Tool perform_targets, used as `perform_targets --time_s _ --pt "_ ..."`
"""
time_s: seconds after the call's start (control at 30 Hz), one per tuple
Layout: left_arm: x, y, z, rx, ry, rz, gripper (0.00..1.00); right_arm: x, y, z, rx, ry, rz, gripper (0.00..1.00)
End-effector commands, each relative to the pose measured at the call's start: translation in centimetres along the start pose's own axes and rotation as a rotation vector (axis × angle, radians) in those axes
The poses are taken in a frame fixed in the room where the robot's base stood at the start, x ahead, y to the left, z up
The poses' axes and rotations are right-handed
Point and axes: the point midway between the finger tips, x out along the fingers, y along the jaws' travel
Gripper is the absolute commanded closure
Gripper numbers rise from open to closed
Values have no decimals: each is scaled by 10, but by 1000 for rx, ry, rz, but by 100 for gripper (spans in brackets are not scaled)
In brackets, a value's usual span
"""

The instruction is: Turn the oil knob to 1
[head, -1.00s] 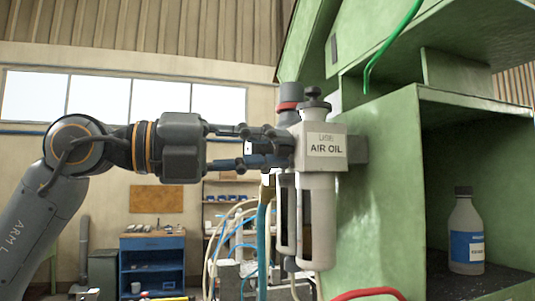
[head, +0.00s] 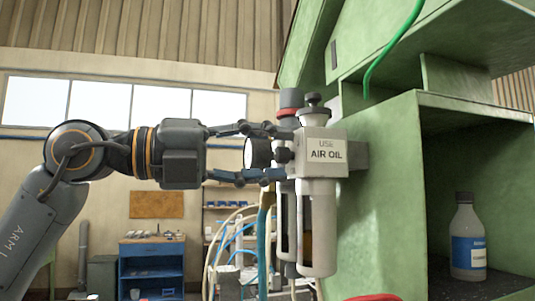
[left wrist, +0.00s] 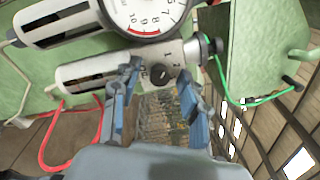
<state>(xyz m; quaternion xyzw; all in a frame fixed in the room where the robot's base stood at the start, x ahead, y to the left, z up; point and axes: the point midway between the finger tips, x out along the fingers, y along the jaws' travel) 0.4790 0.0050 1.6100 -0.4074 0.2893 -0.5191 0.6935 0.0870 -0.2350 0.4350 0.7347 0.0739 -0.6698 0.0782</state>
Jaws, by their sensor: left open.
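The oil knob (left wrist: 160,75) is a small black knob on the side of the white air-oil unit (left wrist: 90,72), with printed numbers beside it in the left wrist view. I cannot read its setting for certain. My left gripper (head: 286,154) is open, one finger above and one below the knob. In the left wrist view the left gripper (left wrist: 160,92) has a finger on either side of it, with the knob uncovered between them. My right gripper is not in view.
A round gauge (head: 257,152) sits close to the knob, between the fingers in the head view; its dial (left wrist: 150,12) shows in the wrist view. A green cabinet (head: 385,170) stands right behind the unit. A bottle (head: 468,240) stands on its shelf. Hoses hang below.

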Motion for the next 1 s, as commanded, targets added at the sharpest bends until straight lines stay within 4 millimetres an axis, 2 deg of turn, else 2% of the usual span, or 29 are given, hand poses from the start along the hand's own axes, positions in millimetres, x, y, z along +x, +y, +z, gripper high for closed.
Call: perform_targets --time_s 0.17,0.6,0.8,1.0 --pt "-15 0 1 1 -3 0 56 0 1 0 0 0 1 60" --pt "-101 1 1 -1 -4 1 56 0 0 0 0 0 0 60" --pt "-118 1 0 -1 -1 0 56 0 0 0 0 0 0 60" --pt "-120 0 0 0 -1 0 56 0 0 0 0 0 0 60"
